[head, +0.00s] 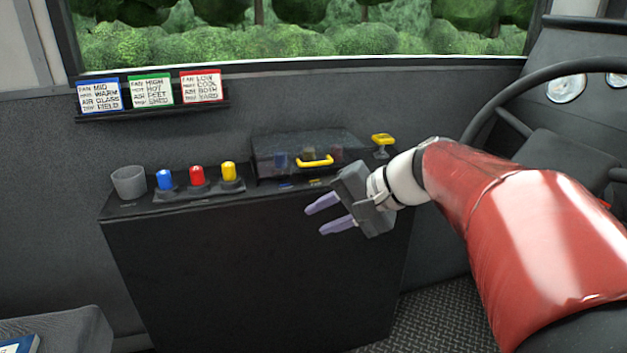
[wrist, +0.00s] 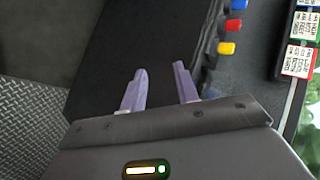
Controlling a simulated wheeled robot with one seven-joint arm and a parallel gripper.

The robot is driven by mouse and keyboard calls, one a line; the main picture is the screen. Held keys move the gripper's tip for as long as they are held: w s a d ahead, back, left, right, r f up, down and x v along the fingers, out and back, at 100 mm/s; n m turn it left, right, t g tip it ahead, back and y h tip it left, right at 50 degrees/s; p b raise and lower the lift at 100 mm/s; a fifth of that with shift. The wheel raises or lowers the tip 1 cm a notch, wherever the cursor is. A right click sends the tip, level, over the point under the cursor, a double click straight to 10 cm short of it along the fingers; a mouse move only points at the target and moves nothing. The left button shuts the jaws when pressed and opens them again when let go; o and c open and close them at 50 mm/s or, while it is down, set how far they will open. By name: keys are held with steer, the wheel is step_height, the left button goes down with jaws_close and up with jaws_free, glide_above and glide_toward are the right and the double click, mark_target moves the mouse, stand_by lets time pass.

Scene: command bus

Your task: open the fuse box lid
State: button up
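The fuse box is a dark box with a smoky see-through lid (head: 275,147) on the console top, in the head view. The lid lies shut, with a yellow handle (head: 315,162) on its front. Blurred blue, yellow and red shapes show through it. My gripper (head: 320,216) is in front of the console's front face, below and apart from the handle, with its fingers pointing left. In the wrist view my gripper (wrist: 160,88) has its two lilac fingers spread, with nothing between them. The lid does not clearly show in the wrist view.
Blue, red and yellow knobs (head: 197,176) and a grey cup (head: 129,182) stand left of the box. A yellow-topped lever (head: 383,141) stands right of it. Three cards (head: 150,91) sit on a wall rack. The steering wheel (head: 500,100) is at far right.

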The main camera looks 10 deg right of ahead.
mark_target(321, 164)
steer(key=w+d+r+m+t+y+b, duration=0.2)
steer(key=w+d+r+m+t+y, duration=0.15)
steer(key=w+d, duration=0.65)
steer(key=shift+n+t, duration=0.25)
steer(key=shift+t, duration=0.2)
steer(key=x, duration=0.9)
steer(key=shift+b, duration=0.35)
jaws_close()
